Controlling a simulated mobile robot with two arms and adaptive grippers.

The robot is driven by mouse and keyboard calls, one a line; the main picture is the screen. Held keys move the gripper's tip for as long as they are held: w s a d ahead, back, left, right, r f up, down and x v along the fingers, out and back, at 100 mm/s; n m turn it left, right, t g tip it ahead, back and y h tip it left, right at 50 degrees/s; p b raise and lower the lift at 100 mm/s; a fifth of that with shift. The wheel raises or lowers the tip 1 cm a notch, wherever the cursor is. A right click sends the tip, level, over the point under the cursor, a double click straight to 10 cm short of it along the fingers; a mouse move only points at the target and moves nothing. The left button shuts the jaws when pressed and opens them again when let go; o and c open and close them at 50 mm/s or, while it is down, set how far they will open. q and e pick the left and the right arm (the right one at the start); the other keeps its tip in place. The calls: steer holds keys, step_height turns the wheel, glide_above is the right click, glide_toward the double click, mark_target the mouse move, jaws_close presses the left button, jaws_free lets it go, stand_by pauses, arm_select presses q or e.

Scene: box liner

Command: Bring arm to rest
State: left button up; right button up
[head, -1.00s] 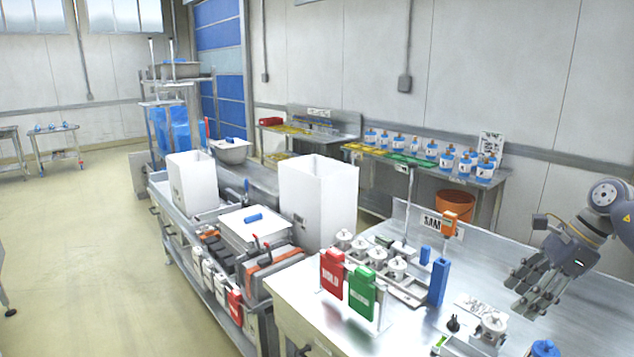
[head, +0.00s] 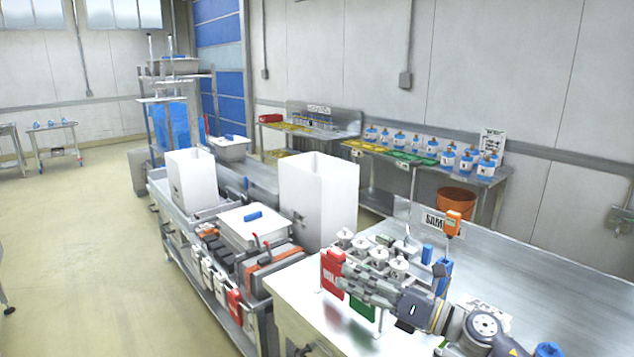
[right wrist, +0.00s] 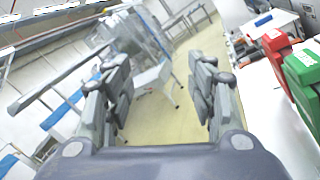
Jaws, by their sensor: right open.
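My right gripper (head: 352,280) reaches in from the lower right of the head view, over the near bench, its fingers pointing left. It crosses in front of the red sign (head: 333,268) and the green sign (head: 362,312), partly hiding both. In the right wrist view its two fingers (right wrist: 163,100) stand wide apart with nothing between them. My left gripper does not show.
The bench (head: 545,270) holds several white-capped containers and a blue block (head: 443,277) close to my right arm. Two tall white boxes (head: 318,200) stand farther left. The red sign (right wrist: 275,42) is right of the fingers in the wrist view. The floor (head: 90,250) at left is clear.

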steer(key=s+d+f+m+t+h, duration=0.2)
steer(key=s+d+f+m+h, duration=0.5)
steer(key=m, duration=0.8)
steer(key=s+d+f+m+t+h, duration=0.1)
steer(key=s+d+f+m+h, duration=0.35)
steer(key=f+m+h, duration=0.8)
steer(key=s+d+f+m+g+y, duration=0.15)
steer(key=s+f+m+g, duration=0.3)
steer(key=s, duration=0.85)
steer(key=s+a+f+m+g+y, duration=0.1)
steer(key=s+f+m+g+y, duration=0.35)
steer(key=s, duration=0.75)
steer(key=s+f+m+g+h+b, duration=0.1)
steer(key=s+f+b, duration=0.15)
steer(key=f, duration=1.45)
steer(key=s+f+m+g+h+b, duration=0.1)
steer(key=f+g+b, duration=0.15)
steer(key=f, duration=1.45)
arm_select(q)
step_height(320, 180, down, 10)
steer(key=b, duration=0.5)
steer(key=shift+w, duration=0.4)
arm_select(e)
steer(key=s+d+f, duration=0.3)
steer(key=s+f, duration=1.3)
steer(key=f, duration=0.2)
steer(key=shift+d, duration=0.15)
